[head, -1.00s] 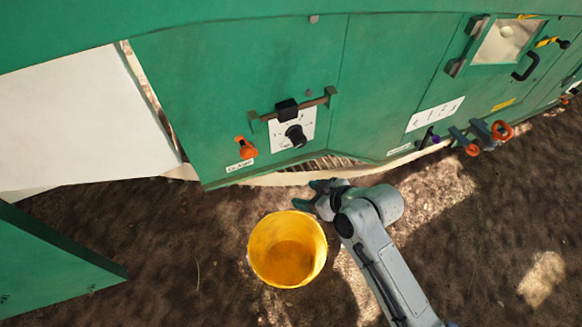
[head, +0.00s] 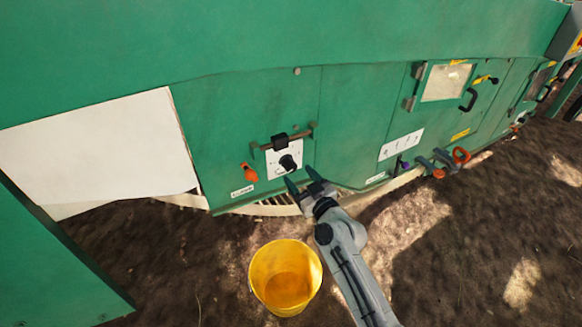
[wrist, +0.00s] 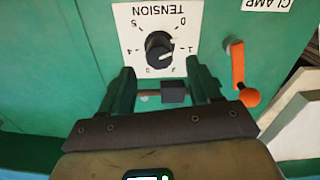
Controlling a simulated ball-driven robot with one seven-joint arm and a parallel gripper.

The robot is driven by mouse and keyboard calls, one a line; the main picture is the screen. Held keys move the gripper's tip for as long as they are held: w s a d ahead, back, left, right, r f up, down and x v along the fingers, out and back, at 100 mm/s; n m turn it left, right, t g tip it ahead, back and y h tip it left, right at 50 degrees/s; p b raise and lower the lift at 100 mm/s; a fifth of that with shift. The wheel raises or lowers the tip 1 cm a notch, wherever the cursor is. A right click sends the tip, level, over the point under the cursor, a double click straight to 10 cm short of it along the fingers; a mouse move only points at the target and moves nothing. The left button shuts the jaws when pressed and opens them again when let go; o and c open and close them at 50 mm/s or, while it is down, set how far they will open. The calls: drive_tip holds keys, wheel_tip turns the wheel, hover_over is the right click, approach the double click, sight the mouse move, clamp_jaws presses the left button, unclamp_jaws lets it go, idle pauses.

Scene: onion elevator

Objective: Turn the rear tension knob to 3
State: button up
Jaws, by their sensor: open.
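The black tension knob (head: 288,162) sits on a white dial plate (head: 284,158) on the green panel. In the wrist view the knob (wrist: 159,46) and its plate appear upside down, with TENSION and numbers around the knob. My gripper (head: 305,185) is open and empty, just below and right of the knob in the head view. In the wrist view its fingers (wrist: 163,82) stand apart, with the knob beyond the gap between them. I see no contact with the knob.
A brown rod with a black block (head: 279,141) runs above the plate; the block (wrist: 173,92) shows between my fingers. An orange clamp lever (head: 249,172) is left of the dial. A yellow bucket (head: 286,303) stands on the ground below. More handles (head: 461,155) lie right.

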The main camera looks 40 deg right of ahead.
sight(292, 168)
drive_tip(key=shift+x, duration=2.7)
drive_tip(key=shift+c, duration=0.2)
drive_tip(key=c, duration=1)
